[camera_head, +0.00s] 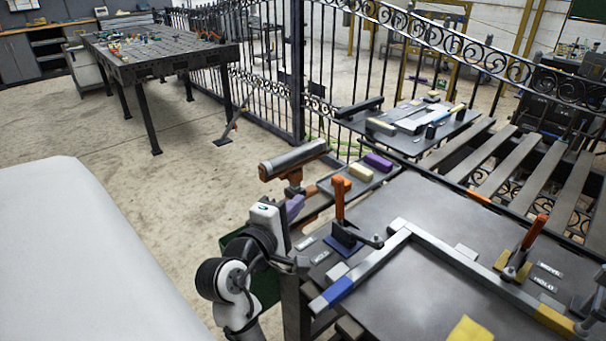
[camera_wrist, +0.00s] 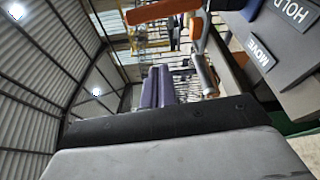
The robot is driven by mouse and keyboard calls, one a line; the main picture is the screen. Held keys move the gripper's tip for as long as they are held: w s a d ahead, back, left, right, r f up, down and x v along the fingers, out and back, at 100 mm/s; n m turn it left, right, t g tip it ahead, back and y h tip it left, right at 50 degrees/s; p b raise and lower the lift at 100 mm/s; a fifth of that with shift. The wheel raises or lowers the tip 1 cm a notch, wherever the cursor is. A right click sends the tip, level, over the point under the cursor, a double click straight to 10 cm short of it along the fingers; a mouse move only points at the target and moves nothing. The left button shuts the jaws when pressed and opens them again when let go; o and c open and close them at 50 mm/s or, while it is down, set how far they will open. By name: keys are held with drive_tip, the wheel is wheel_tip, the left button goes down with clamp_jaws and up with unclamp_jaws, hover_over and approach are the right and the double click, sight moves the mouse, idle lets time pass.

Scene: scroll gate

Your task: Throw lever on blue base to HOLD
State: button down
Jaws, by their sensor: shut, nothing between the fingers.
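The lever on the blue base (camera_head: 344,243) stands at the left end of the dark table, its orange handle (camera_head: 339,198) roughly upright. A metal arm reaches right from it to the grey bar frame. Two small label plates lie left of the base. In the wrist view they read HOLD (camera_wrist: 297,13) and MOVE (camera_wrist: 261,54), with a bit of blue near the top edge. My gripper (camera_head: 296,265) is shut and empty, just left of the table, apart from the lever and below its handle. Its fingertips are hard to make out.
A second orange lever on a yellow base (camera_head: 515,263) stands at the right with its own labels. An orange clamp with a grey bar (camera_head: 294,160) and a purple block (camera_head: 295,207) stand close above my gripper. A yellow piece (camera_head: 468,330) lies on the table.

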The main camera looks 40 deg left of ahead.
sight(343, 192)
drive_tip(key=w+d+p, duration=0.2)
drive_tip(key=w+p, duration=0.1)
drive_tip(key=w, duration=0.4)
drive_tip(key=shift+w, duration=0.1)
drive_tip(key=shift+b, duration=0.3)
drive_tip(key=d+m, duration=0.1)
drive_tip(key=d+m+b, duration=0.1)
drive_tip(key=d+m+t+b, duration=0.1)
drive_tip(key=shift+d+r, duration=0.15)
drive_tip(key=shift+r, duration=0.15)
drive_tip(key=shift+d, duration=0.3)
